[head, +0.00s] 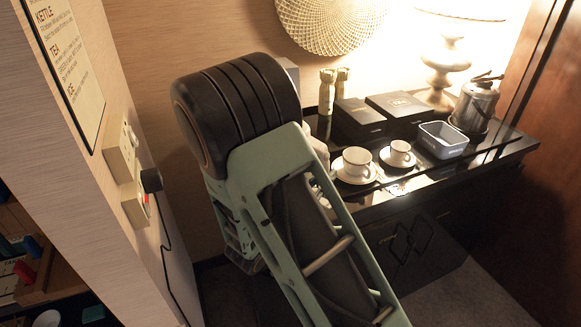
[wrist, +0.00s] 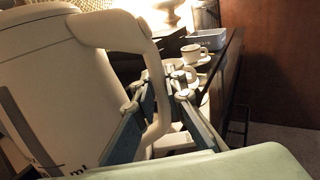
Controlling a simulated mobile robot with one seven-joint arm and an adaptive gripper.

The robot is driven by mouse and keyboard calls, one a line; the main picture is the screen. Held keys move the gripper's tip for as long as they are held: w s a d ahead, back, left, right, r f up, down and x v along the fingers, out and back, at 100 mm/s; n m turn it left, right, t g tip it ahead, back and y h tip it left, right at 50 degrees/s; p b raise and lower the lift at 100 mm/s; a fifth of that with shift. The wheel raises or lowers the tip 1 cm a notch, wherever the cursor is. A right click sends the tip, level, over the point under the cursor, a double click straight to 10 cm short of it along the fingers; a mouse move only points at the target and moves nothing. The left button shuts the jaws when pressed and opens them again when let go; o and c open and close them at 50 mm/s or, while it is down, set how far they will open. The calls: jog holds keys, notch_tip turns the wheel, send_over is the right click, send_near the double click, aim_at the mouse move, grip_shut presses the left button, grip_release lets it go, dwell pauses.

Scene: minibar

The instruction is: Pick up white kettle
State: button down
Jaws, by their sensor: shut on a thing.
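The white kettle (wrist: 65,85) fills the left side of the wrist view, close to the camera and appearing tilted. Its handle (wrist: 153,62) loops down on the kettle's right. My gripper (wrist: 166,82) is shut on the handle, with a finger on either side of it. In the head view my arm hides my gripper and most of the kettle; only a pale sliver shows at the arm's right edge. I cannot tell whether the kettle's base touches the counter.
A wall with sockets (head: 122,150) stands left of my arm.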

jog(key=shift+r, duration=0.2)
jog(key=shift+r, duration=0.1)
